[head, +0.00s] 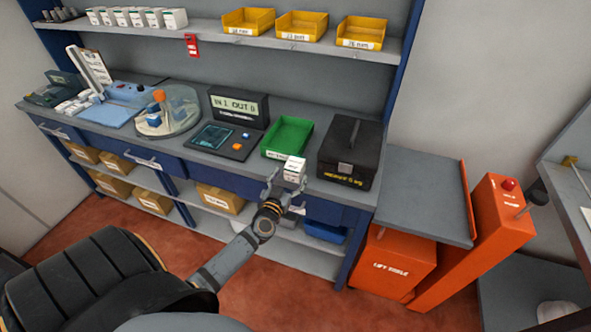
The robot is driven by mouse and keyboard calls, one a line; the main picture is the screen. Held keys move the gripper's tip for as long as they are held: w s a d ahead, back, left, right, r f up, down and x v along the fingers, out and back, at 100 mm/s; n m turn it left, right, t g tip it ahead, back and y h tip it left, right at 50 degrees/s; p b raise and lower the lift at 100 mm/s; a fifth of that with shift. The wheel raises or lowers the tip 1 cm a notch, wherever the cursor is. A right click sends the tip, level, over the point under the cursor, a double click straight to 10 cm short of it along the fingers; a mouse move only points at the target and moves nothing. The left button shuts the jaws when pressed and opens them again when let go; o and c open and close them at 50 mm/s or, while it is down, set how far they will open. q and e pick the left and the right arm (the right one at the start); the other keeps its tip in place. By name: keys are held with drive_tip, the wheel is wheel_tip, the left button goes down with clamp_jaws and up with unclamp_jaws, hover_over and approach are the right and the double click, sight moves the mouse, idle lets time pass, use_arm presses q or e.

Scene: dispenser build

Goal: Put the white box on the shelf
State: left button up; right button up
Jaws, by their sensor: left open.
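A small white box (294,168) with dark print stands at the front edge of the grey counter, just in front of the green bin. My left gripper (286,182) is open at the box, with a finger showing on its left and another near its lower right. I cannot tell whether the fingers touch it. The upper shelf (205,34) runs along the back wall, with a row of similar white boxes (137,17) at its left part. My right gripper is not in view.
Yellow bins (302,25) fill the shelf's right part; bare shelf lies between them and the white boxes. On the counter are a green bin (288,136), a black case (350,152), a display unit (239,107) and a round clear-covered device (167,112). An orange lift (490,225) stands right.

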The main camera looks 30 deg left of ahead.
sight(295, 168)
use_arm(q)
drive_tip(key=b+x, duration=0.1)
drive_tip(key=x, duration=0.4)
drive_tip(key=shift+w, duration=0.2)
drive_tip(key=shift+s+r, duration=0.15)
drive_tip(key=shift+c, duration=1.2)
drive_tip(key=shift+d, duration=0.1)
drive_tip(key=c, duration=1.2)
